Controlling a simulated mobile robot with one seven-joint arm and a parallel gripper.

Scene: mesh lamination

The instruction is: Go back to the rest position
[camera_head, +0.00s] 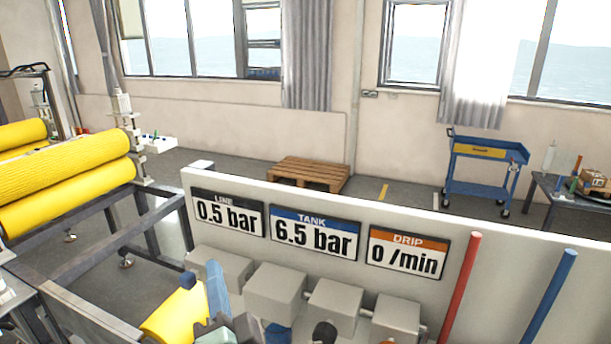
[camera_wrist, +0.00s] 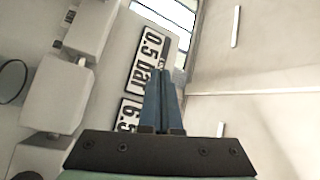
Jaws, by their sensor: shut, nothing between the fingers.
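My gripper (camera_head: 213,270) is at the bottom of the head view, left of centre, with its blue fingers pointing up. In the wrist view, its two blue fingers (camera_wrist: 163,76) lie together with nothing held between them. In the head view it is in front of the grey boxes below the panel wall (camera_head: 450,220). The wall bears a LINE sign (camera_head: 227,214) reading 0.5 bar, a TANK sign (camera_head: 313,235) reading 6.5 bar and a DRIP sign (camera_head: 408,251) reading 0 /min.
Several grey boxes (camera_head: 275,290) line the wall's foot. A red pole (camera_head: 460,290) and a blue pole (camera_head: 550,295) stand at right. Yellow rollers (camera_head: 70,180) on a metal frame are at left. Behind are a pallet (camera_head: 308,172) and a blue cart (camera_head: 484,170).

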